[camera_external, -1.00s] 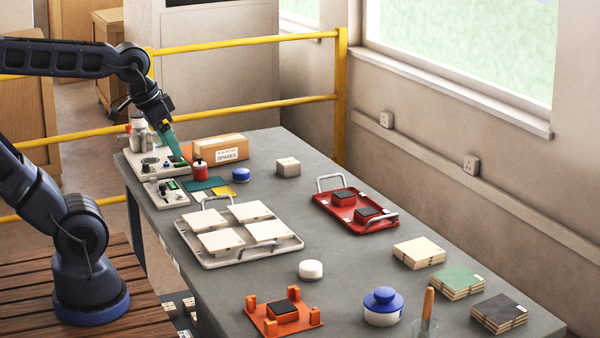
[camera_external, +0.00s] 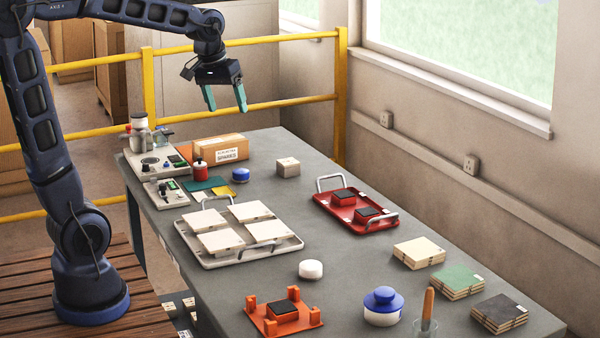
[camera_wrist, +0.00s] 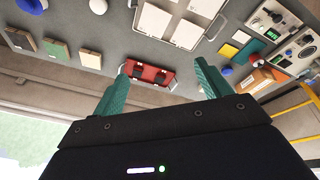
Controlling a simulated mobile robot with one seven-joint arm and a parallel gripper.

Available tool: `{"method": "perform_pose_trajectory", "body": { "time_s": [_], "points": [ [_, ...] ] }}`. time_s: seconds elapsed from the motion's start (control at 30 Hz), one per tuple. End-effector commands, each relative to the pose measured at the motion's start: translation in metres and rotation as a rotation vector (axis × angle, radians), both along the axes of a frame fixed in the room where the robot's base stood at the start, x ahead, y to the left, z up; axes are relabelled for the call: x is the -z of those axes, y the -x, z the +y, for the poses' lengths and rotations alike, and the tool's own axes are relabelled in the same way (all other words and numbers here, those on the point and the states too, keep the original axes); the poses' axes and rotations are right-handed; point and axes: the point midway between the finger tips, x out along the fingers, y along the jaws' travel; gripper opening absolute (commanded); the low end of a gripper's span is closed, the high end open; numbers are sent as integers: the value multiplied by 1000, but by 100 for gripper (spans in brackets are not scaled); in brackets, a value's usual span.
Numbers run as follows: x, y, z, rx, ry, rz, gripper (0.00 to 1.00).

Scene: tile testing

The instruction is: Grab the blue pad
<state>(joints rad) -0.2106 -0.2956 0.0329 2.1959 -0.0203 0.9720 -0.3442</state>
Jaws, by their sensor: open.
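The blue pad (camera_external: 240,175) is a small round piece with a blue top. It sits on the grey table, right of the dark green sheet and in front of the cardboard box. In the wrist view the blue pad (camera_wrist: 228,50) shows right of centre, beside the green sheet. My gripper (camera_external: 228,106) is open and empty, with its two teal fingers pointing down. It is high above the far part of the table, clear of the pad. In the wrist view the fingers (camera_wrist: 160,66) stand wide apart.
A cardboard box (camera_external: 220,147), a red-bodied bottle (camera_external: 200,170) and test devices (camera_external: 165,193) stand near the pad. A beige block (camera_external: 288,167) is to its right. A white tray with tiles (camera_external: 188,243) is in front. A yellow rail (camera_external: 290,103) runs behind the table.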

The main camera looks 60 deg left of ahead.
Motion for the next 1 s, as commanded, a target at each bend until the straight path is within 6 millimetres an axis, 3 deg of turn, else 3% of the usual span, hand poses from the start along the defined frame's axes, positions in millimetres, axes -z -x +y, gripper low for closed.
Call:
{"method": "perform_pose_trajectory", "body": {
  "time_s": [0.2, 0.57, 1.0],
  "points": [
    [11, -54, 51, -182, 41, 38, 76],
    [49, -127, 150, -485, 99, 91, 76],
    [133, -184, 289, -853, 156, 153, 76]
  ]
}}
